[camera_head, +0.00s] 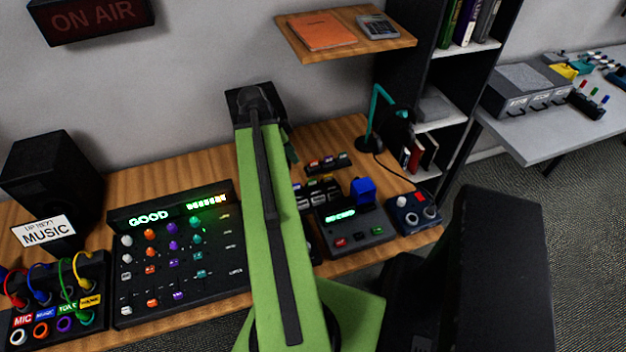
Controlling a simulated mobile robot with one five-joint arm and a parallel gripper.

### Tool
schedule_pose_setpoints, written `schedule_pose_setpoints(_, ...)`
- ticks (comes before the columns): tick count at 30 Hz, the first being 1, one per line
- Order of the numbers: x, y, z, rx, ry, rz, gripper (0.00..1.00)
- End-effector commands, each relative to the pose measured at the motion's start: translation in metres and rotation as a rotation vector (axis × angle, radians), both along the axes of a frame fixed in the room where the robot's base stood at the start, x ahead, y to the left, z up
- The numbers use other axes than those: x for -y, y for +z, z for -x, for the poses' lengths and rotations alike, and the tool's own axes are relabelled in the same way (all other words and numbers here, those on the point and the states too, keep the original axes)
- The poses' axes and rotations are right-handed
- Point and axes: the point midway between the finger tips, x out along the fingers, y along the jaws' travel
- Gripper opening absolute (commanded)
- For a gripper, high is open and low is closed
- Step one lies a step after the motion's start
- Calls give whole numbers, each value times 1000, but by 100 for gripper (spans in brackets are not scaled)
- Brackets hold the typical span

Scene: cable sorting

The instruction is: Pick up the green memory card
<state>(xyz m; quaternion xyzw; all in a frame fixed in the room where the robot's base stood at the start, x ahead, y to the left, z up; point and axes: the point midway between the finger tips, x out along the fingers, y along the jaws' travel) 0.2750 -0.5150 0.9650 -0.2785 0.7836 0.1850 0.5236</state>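I cannot pick out the green memory card for certain. A small black rack (328,162) on the wooden desk, right of my green arm, holds several small coloured pieces, too small to tell apart. A second row of small pieces (318,190) sits just in front of it, partly hidden by my arm. My arm reaches over the middle of the desk to a dark joint near the wall. My gripper does not show; I cannot see its fingers or anything in them.
A black device with a blue block on top (348,225) and a small box with knobs (411,213) stand right of my arm. A teal lamp (374,115) stands behind. A mixer (172,255), a patch box (58,305) and a speaker (55,185) fill the left. A shelf (345,38) overhangs the desk.

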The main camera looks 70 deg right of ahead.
Motion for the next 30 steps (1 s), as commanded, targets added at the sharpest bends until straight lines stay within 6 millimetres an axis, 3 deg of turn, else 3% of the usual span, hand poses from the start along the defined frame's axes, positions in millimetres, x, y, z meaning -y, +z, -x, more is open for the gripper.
schedule_pose_setpoints(5, 2, -12, 2, 0, 1, 0, 35)
schedule_pose_setpoints(19, 25, -108, 29, 0, 3, -2, 35)
schedule_pose_setpoints(30, 33, -125, 36, 0, 4, -1, 35)
